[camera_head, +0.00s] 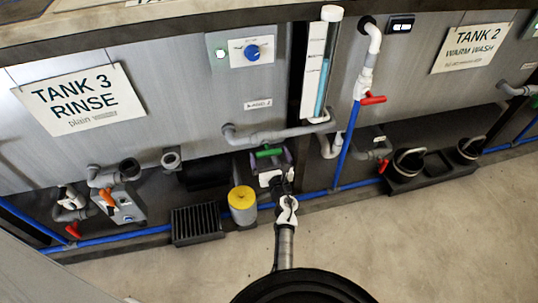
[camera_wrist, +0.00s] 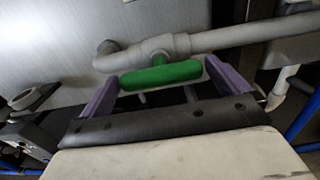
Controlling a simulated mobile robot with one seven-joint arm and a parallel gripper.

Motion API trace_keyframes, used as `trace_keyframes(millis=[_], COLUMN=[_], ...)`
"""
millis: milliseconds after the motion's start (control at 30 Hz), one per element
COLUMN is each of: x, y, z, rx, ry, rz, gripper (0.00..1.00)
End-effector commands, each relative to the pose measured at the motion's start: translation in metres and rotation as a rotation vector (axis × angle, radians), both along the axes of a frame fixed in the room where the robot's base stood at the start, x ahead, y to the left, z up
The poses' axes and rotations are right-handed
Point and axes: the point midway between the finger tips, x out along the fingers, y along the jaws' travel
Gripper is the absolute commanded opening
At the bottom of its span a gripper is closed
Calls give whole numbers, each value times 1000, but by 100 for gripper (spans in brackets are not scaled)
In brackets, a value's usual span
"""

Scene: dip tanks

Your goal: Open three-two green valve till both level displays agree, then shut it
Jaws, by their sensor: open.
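The green valve handle (camera_head: 268,153) sits on the grey pipe (camera_head: 275,133) low between the tank 3 and tank 2 signs. In the wrist view the handle (camera_wrist: 162,77) is a bar lying roughly along the pipe (camera_wrist: 230,38). My gripper (camera_head: 271,160) is open, its purple fingers on either side of the handle's ends in the wrist view (camera_wrist: 162,88). I cannot tell whether they touch it. A small dark display (camera_head: 400,24) is on tank 2, its reading too small to read. No matching tank 3 display is identifiable.
A sight tube (camera_head: 322,80) with blue liquid stands right of a blue knob (camera_head: 252,52). Red-handled valves (camera_head: 373,99) are nearby. The floor (camera_head: 430,245) at right is clear.

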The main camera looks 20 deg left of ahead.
Motion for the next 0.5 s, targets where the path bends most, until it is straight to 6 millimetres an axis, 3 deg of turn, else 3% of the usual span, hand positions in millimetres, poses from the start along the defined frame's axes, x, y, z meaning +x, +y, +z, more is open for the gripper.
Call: trace_keyframes(millis=[67,300,500], x=[0,0,0], y=[0,0,0], z=[0,0,0], rx=[0,0,8], ry=[0,0,6], rz=[0,0,0], gripper=[100,70,68])
